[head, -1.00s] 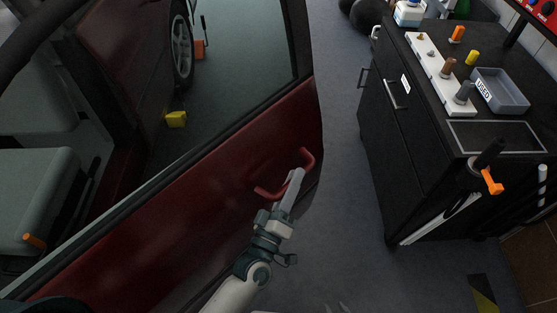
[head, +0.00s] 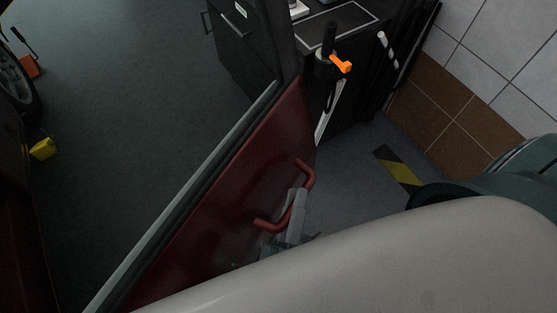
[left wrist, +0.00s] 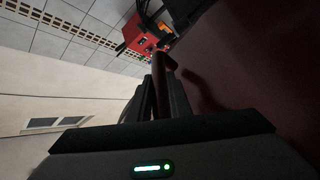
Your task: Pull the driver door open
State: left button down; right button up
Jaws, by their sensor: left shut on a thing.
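The dark red driver door (head: 243,170) slants across the middle of the head view, its window frame along the upper left edge. Its red bar handle (head: 306,172) stands out from the panel. My left gripper (head: 295,213) is at the handle and shut on it, with a finger across the bar's middle. In the left wrist view the handle (left wrist: 163,72) runs up between the two dark fingers, with the red panel at right. A large pale arm link of mine covers the lower part of the head view and hides the gripper's base. My right gripper does not show.
A black tool cart (head: 247,48) with an orange-handled tool (head: 340,64) on its side stands just beyond the door's far edge. A yellow block (head: 43,148) and a wheel (head: 18,85) are at left. The grey floor between is clear. A tiled wall (head: 490,50) is at right.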

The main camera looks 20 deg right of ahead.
pick_arm(q)
jog(key=shift+s+d, duration=0.1)
jog(key=shift+s, duration=0.05)
jog(key=c, duration=1.6)
grip_release()
jog(key=shift+c, duration=0.2)
jog(key=shift+f, duration=0.1)
